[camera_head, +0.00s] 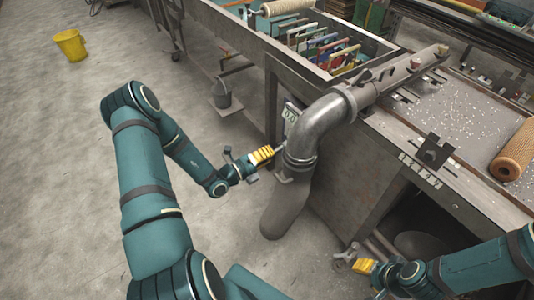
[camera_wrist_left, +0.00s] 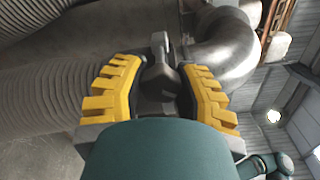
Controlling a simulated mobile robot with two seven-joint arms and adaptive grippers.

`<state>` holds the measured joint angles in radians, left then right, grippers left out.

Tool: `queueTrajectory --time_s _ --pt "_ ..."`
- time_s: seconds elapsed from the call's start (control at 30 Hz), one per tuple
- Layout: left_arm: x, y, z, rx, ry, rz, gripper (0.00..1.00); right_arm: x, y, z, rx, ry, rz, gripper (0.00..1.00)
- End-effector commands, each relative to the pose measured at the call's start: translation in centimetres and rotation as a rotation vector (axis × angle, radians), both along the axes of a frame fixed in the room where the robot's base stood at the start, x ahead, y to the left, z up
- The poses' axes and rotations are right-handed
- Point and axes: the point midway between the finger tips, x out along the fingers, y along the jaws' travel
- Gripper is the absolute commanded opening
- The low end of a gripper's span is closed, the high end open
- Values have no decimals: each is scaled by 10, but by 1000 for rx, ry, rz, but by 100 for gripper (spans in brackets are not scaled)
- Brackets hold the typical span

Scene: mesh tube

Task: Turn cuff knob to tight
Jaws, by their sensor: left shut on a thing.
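A grey metal elbow pipe (camera_head: 322,122) comes down off the bench, with a cuff (camera_head: 299,162) at its lower end. A grey hose (camera_head: 287,207) hangs below the cuff towards the floor. My left gripper (camera_head: 277,150) reaches the cuff from the left, at its knob. In the left wrist view the dark grey knob (camera_wrist_left: 160,72) sits between the yellow finger pads, and the gripper (camera_wrist_left: 160,88) is shut on it. The knob's setting cannot be read. My right gripper (camera_head: 358,265) is low at the bottom right, away from the cuff; its fingertips are too small to judge.
A metal bench (camera_head: 465,130) with scattered pale bits and a brown mesh tube (camera_head: 514,152) stands at right. A bin of coloured items (camera_head: 325,48) is behind.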

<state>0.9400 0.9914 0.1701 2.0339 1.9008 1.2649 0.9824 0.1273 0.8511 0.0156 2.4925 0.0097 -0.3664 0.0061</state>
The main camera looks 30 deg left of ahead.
Motion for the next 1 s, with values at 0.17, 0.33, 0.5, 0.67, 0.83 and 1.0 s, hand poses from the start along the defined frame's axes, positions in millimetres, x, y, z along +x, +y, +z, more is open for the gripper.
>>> queueTrajectory --time_s 0.17,0.33,0.5,0.67,0.83,1.0 --pt "0 -1 0 152 -63 -2 0 1 0 4 0 -2 -2 47" --pt "0 -1 0 301 -125 -2 0 2 0 5 0 -4 -3 47" --pt "0 -1 0 450 -186 -2 0 2 0 7 -1 -5 -4 47" --pt "0 -1 -1 590 -244 -2 0 3 -1 8 -2 -6 -4 47" --pt "0 -1 -1 740 -305 -3 0 3 -1 8 -2 -7 -5 47" --pt "0 0 -2 890 -366 -2 0 3 0 7 -2 -6 -4 47"
